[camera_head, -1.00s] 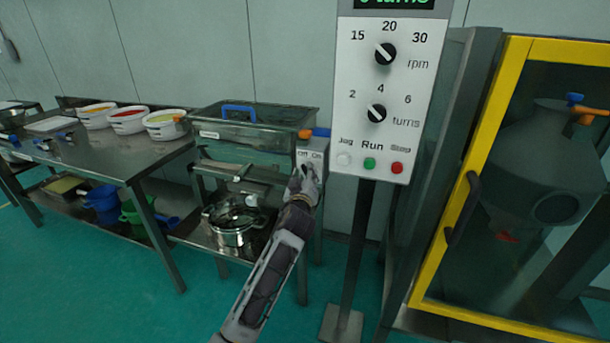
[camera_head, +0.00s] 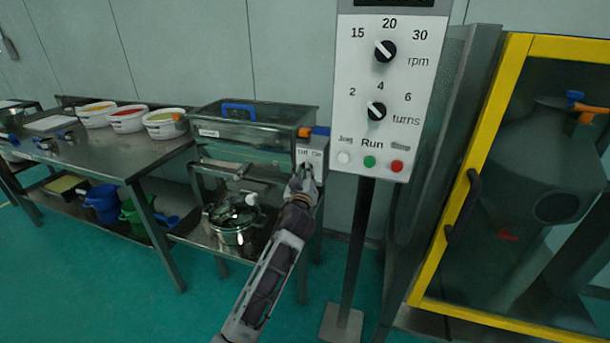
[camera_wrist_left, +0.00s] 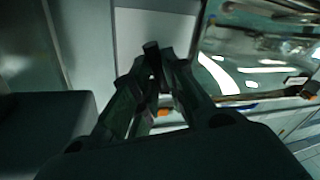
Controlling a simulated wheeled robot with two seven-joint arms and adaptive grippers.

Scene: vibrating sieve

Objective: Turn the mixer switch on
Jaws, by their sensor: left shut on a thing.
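The white switch box (camera_head: 311,152), marked Off and On, is at the right end of the stand with the clear tank. My left gripper (camera_head: 304,181) is at the lower front of this box, shut on its small dark knob. In the left wrist view the knob (camera_wrist_left: 152,48) shows between the fingertips (camera_wrist_left: 155,65). My gripper hides most of the knob in the head view, so I cannot tell which way it points. My right gripper is not in view.
A control panel (camera_head: 350,110) with rpm and turns dials stands on a post just right of my left arm. A yellow-framed guard (camera_head: 440,235) encloses a grey vessel (camera_head: 510,165). The clear tank (camera_head: 225,130) and a steel pot (camera_head: 232,235) are at left.

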